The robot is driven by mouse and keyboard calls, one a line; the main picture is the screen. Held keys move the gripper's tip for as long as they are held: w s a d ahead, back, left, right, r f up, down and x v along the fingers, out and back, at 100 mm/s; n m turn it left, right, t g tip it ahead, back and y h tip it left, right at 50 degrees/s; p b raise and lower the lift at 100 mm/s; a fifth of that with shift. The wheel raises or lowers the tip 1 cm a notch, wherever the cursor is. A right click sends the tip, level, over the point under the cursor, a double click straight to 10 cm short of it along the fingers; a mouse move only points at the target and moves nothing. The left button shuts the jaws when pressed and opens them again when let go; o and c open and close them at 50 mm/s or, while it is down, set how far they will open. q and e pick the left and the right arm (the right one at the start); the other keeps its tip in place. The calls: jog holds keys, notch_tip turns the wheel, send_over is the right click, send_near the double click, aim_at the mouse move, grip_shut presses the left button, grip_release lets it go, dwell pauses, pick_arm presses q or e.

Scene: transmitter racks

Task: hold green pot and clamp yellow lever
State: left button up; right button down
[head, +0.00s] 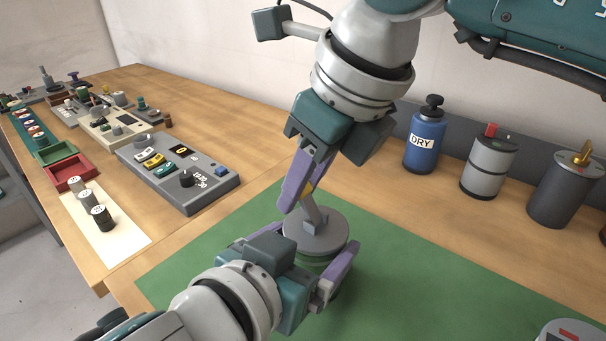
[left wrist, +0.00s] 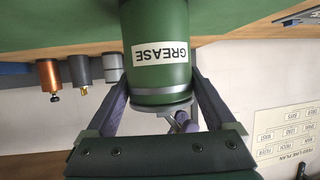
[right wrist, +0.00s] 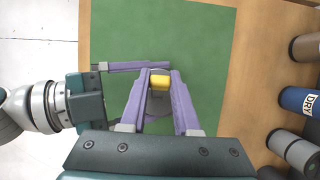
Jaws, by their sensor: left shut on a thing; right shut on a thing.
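The green pot (left wrist: 160,55) has a white GREASE label and a grey rim; the left wrist view shows it upside down. In the head view its grey lid (head: 315,234) shows above the green mat. My left gripper (head: 338,268) is shut on the pot, one purple finger on each side; its fingers also show in the left wrist view (left wrist: 160,95). The yellow lever (right wrist: 160,80) sits between the fingertips of my right gripper (right wrist: 158,84), which is shut on it. In the head view my right gripper (head: 300,190) comes from above and hides most of the lever.
The green mat (head: 420,280) is mostly clear to the right. A blue DRY canister (head: 424,140), a grey canister with a red top (head: 488,166) and a dark canister (head: 565,192) stand at the back. A grey control box (head: 178,172) and a red tray (head: 70,172) lie left.

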aim_at(312, 206)
dwell(0.3)
jog(key=shift+w+a+f+g+h, duration=0.15)
jog(key=shift+g+h, duration=0.2)
jog(key=shift+h, duration=0.15)
jog(key=shift+w+a+f+g+h, duration=0.1)
jog(key=shift+w+g+h, duration=0.05)
jog(key=shift+g+h, duration=0.3)
jog(key=c, duration=0.6)
grip_release()
jog(key=shift+c, duration=0.2)
notch_tip(312, 206, up, 12)
jog(key=s+d, duration=0.1)
jog(key=shift+s+d, duration=0.15)
jog(key=shift+d, duration=0.15)
jog(key=shift+f, duration=0.1)
